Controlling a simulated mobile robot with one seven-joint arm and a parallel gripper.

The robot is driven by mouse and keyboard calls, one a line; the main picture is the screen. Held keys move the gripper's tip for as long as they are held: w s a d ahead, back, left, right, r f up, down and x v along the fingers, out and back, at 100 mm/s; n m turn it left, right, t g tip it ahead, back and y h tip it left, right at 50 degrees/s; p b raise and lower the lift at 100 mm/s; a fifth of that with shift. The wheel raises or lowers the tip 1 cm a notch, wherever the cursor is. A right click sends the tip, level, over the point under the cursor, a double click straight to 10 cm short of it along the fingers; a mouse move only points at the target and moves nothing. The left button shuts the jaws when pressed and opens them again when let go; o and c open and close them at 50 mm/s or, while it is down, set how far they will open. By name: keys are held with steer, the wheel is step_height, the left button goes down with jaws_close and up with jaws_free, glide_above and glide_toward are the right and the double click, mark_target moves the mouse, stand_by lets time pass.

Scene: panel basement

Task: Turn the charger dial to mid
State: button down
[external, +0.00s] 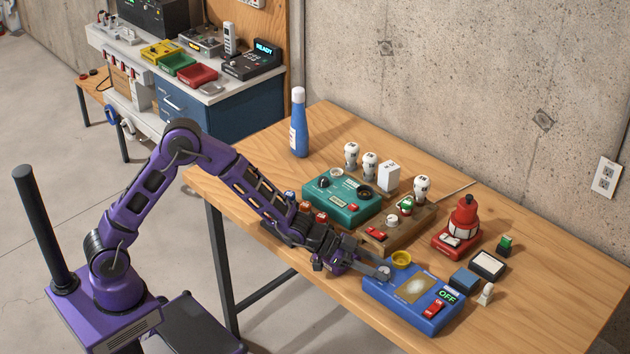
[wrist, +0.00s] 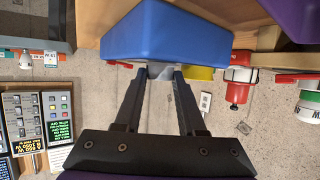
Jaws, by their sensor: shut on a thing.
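The charger appears to be the blue box (external: 405,308) on the near part of the wooden table. Its display (external: 447,294) reads OFF, and a red switch (external: 433,308) sits below it. My gripper (external: 383,271) reaches in from the left, at the box's far left corner. Its fingers are shut on a small pale grey knob, taken as the dial. In the wrist view the blue box (wrist: 165,30) fills the top, and my gripper (wrist: 164,72) has its fingertips close together at its edge. The dial's pointer and marks are hidden.
A yellow round piece (external: 401,258) is just behind the fingertips. A wooden block with a red switch (external: 376,234) and a teal box (external: 340,200) stand close to my forearm. A red device (external: 462,219) is farther right. The table's right front is clear.

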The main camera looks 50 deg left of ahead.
steer(key=c, duration=0.5)
jaws_free()
steer(key=p+v, duration=0.3)
steer(key=v, duration=1.4)
steer(key=shift+a, duration=0.15)
steer(key=shift+s+r, duration=0.1)
steer(key=shift+s, duration=0.05)
